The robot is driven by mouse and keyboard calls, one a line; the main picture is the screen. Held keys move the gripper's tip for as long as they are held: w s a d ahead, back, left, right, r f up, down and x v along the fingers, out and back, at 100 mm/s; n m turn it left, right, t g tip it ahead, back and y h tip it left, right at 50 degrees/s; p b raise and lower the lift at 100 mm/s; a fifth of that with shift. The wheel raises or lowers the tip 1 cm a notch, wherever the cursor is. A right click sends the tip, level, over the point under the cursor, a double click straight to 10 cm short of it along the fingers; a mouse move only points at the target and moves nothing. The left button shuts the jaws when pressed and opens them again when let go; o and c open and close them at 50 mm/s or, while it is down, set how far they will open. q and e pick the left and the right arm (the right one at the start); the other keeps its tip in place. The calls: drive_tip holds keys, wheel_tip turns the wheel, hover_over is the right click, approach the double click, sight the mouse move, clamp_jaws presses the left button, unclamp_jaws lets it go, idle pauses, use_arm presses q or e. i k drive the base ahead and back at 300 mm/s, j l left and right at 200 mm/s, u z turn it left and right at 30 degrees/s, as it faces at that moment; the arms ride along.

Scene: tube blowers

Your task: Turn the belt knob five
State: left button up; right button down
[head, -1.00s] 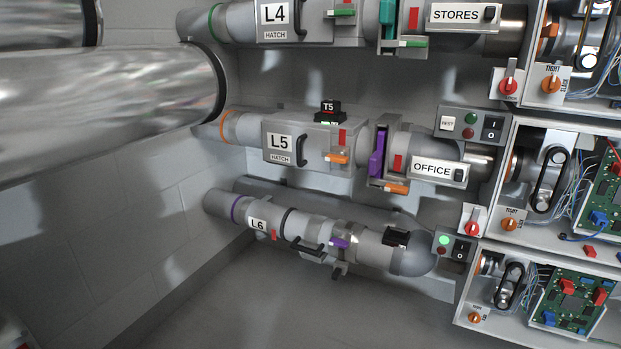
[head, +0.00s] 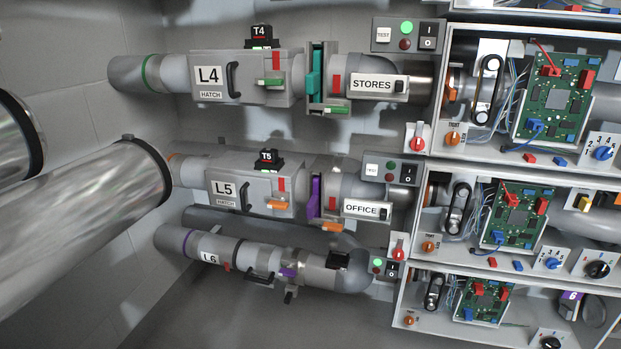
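The row-five belt knob (head: 428,246) is a small orange knob on a white plate. It sits at the lower left of the middle open cabinet (head: 412,225), in the row of the pipe marked L5 (head: 224,188). The plate's lettering is too small to read now; a second earlier it showed TIGHT and SLACK. A black belt loop (head: 457,208) stands upright just above and right of the knob. Neither of my grippers is in view, and nothing touches the knob.
Similar orange knobs sit in the cabinets above (head: 453,139) and below (head: 409,321). A red switch (head: 398,253) is close left of knob five. A circuit board (head: 513,218) and loose wires are to its right. The space before the cabinets looks clear.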

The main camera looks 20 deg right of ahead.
sight(428, 247)
drive_tip(key=z, duration=1.25)
